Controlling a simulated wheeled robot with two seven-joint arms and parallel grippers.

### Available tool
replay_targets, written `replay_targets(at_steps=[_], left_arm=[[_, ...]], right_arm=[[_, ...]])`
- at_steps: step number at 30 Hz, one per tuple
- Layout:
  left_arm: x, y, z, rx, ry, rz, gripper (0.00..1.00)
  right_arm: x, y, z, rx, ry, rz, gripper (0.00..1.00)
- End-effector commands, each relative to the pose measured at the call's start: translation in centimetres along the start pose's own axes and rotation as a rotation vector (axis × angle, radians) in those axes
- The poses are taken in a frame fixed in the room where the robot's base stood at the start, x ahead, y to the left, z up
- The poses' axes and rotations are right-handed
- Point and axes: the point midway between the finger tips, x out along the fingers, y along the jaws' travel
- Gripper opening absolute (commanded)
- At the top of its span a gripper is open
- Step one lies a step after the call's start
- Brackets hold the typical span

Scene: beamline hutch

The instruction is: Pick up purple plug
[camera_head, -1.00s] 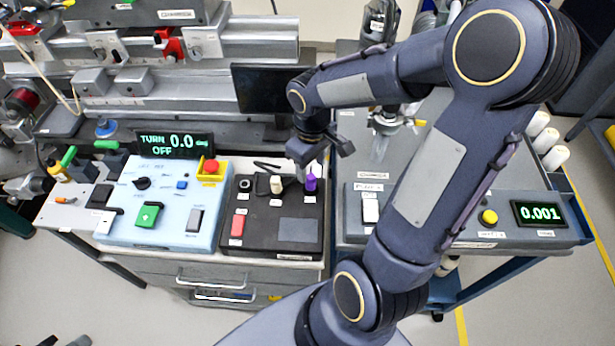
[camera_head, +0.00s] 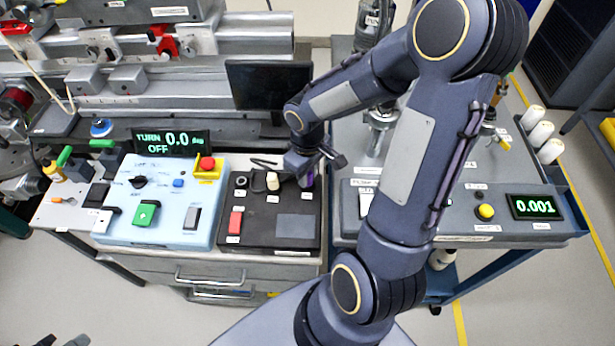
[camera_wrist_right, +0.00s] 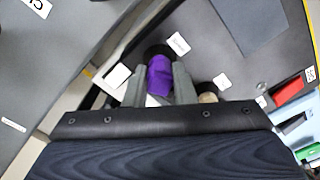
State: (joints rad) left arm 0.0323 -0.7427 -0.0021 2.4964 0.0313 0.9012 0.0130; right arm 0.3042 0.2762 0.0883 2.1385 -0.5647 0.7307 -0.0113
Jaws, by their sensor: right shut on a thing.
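The purple plug (camera_head: 307,180) stands at the right back edge of the black box (camera_head: 262,240), mostly covered by my right gripper in the head view. In the right wrist view the purple plug (camera_wrist_right: 160,75) sits between the two grey fingers. My right gripper (camera_wrist_right: 158,85) is shut on it, with a finger on each side. The plug's lower end is at a dark round spot on the box; I cannot tell whether it is still seated. My left gripper is not clearly in view.
A cream plug (camera_head: 272,181) stands just left of the purple one, close to my right gripper. A light blue control box (camera_head: 120,225) with a red button is further left. A grey console (camera_head: 462,225) reading 0.001 is right. A dark monitor (camera_head: 268,85) stands behind.

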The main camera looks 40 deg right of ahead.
Motion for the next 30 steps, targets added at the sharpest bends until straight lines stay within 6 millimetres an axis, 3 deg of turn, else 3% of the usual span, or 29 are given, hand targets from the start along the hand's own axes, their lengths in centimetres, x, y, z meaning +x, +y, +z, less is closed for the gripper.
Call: replay_targets(at_steps=[14, 20, 30], left_arm=[[-0.1, 0.0, 0.0, 0.000, 0.000, 0.000, 0.00], [-0.3, 0.1, -0.2, 0.000, 0.000, 0.000, 0.00], [0.1, 0.0, 0.0, 0.000, 0.000, 0.000, 0.00]], right_arm=[[-0.7, 0.0, -0.1, 0.001, 0.003, 0.001, 0.00], [-3.2, 0.1, -0.1, 0.002, 0.005, 0.002, 0.00], [-9.1, -5.0, 0.5, -0.004, 0.007, 0.002, 0.00]])
